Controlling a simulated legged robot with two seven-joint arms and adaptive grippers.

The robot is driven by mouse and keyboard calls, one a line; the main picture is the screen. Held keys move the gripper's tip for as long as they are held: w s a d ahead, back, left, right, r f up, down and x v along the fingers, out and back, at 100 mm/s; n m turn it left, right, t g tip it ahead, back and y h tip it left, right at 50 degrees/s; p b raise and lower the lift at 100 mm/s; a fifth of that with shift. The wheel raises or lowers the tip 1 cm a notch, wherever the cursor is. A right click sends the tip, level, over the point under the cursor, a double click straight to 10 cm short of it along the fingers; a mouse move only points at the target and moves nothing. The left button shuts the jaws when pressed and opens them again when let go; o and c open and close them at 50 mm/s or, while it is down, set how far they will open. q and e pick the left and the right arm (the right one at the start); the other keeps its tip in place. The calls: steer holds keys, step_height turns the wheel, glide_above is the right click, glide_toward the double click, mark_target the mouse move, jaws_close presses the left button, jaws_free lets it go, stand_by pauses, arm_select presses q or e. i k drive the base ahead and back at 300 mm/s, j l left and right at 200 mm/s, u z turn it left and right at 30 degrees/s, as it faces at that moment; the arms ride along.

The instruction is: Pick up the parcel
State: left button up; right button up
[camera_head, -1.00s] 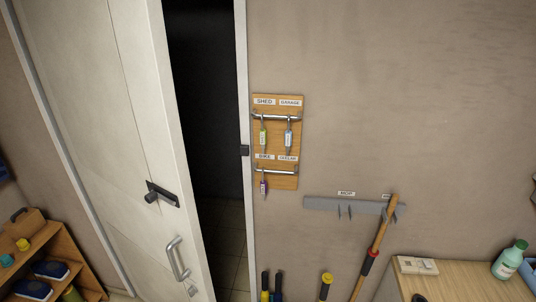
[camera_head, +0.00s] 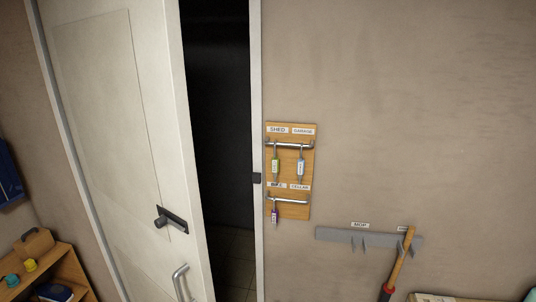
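I see no parcel that I can make out in the head view. Neither of my grippers is in view. A white door (camera_head: 110,120) stands ajar on the left, with a dark handle (camera_head: 171,219) and a pale pull handle (camera_head: 181,283) below it. A dark gap (camera_head: 220,140) shows between the door and its frame.
A wooden key board (camera_head: 291,172) with several tagged keys hangs right of the door frame (camera_head: 257,120). A grey tool rack (camera_head: 345,238) holds a wooden-handled tool (camera_head: 398,266). A wooden shelf (camera_head: 68,269) with small items stands at lower left. The upper wall is bare.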

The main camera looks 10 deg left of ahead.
mark_target(36, 241)
steer(key=u, duration=1.3)
steer(key=i+j, duration=0.1)
